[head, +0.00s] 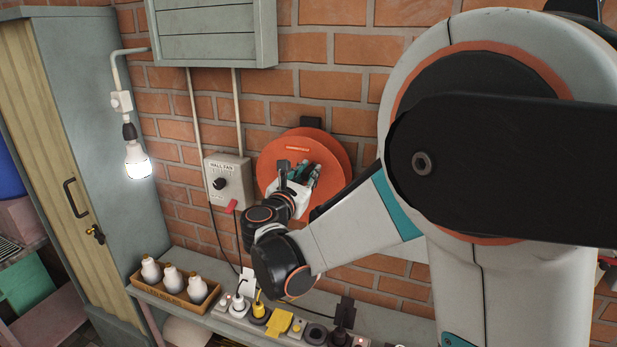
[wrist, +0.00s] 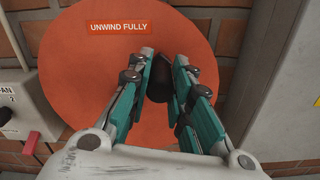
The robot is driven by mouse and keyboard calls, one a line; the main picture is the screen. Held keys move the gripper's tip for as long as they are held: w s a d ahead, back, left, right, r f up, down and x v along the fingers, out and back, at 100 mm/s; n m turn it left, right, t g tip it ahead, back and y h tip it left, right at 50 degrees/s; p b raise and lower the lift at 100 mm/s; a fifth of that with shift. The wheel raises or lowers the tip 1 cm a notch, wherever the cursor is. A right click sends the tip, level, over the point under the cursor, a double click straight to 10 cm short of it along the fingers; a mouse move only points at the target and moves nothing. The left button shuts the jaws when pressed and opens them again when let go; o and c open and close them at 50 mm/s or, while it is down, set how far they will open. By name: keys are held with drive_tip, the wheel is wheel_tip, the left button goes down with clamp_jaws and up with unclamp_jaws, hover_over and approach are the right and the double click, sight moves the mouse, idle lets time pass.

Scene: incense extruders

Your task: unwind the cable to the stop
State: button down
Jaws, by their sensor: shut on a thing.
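The orange cable reel (head: 267,170) is mounted on the brick wall, its round front disc facing me. It fills the middle of the wrist view (wrist: 75,60), with a label reading "UNWIND FULLY" (wrist: 118,27). My gripper (head: 300,172) is at the disc's face. In the wrist view its two teal-padded fingers (wrist: 166,78) are shut on a dark handle (wrist: 157,88) that stands out from the disc, partly hidden between them. I cannot tell how much cable is on the reel.
A "WALL FAN" switch box (head: 228,180) with a black knob is left of the reel. A shelf (head: 215,318) below carries plugs and sockets, and a tray (head: 160,296) of bulbs. A lit bulb (head: 137,160) hangs at left. A grey cabinet (wrist: 285,90) stands right of the reel.

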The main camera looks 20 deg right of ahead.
drive_tip(key=w+a+n, duration=0.1)
drive_tip(key=n, duration=0.2)
drive_tip(key=w+a+r+n+b, duration=0.1)
drive_tip(key=a+n, duration=0.1)
drive_tip(key=w+a+n, duration=0.1)
drive_tip(key=n, duration=0.2)
drive_tip(key=shift+a+r+n+b, duration=0.15)
drive_tip(key=shift+r+n+b, duration=0.15)
drive_tip(key=shift+r, duration=0.05)
drive_tip(key=shift+w+a+f+n+b, duration=0.45)
drive_tip(key=shift+a+n, duration=0.25)
drive_tip(key=shift+n, duration=0.85)
drive_tip(key=shift+w+a+f+n+b, duration=0.45)
drive_tip(key=shift+w+a+n, duration=0.2)
drive_tip(key=shift+n, duration=0.85)
drive_tip(key=shift+w+a+f+n+b, duration=0.45)
drive_tip(key=shift+a+n, duration=0.3)
drive_tip(key=shift+n, duration=0.8)
drive_tip(key=c, duration=1.4)
unclamp_jaws()
drive_tip(key=shift+r, duration=0.1)
